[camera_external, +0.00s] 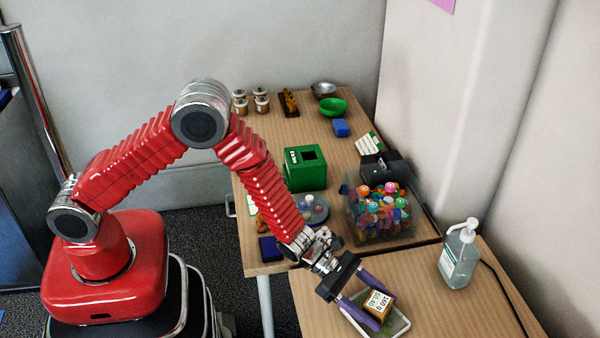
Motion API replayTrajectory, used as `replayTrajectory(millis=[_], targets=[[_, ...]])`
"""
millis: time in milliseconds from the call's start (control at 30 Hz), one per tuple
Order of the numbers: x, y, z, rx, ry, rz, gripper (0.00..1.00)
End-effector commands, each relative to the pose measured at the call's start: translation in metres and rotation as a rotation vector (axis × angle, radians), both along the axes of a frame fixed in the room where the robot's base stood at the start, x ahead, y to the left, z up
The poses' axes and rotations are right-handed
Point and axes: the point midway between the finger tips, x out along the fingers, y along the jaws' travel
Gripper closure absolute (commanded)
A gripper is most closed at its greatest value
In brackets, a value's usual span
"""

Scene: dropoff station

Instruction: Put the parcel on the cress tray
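The parcel (377,304), a small brown box with a white printed label, is at the bottom right of the view. It sits between the two purple fingers of my gripper (376,306), which appear to touch it on opposite sides. The cress tray (397,328), shallow with a pale rim and a greenish inside, is directly under the parcel and fingers. The parcel hides part of the tray, and I cannot tell if its underside touches it.
A hand sanitizer bottle (459,254) stands to the right on the near table. A clear bin of colourful caps (382,214), a green box (305,168) and a black device (384,168) are on the far table. The near table's right side is mostly clear.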

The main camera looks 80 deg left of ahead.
Motion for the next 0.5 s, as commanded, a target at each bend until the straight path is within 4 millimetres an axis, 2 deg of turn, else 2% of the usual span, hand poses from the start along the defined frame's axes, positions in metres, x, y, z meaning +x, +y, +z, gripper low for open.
replayTrajectory(millis=[300,500], targets=[[0.0,0.0,0.002,0.0,0.0,0.0,0.38],[-0.011,0.013,0.01,0.0,-0.001,0.001,0.38]])
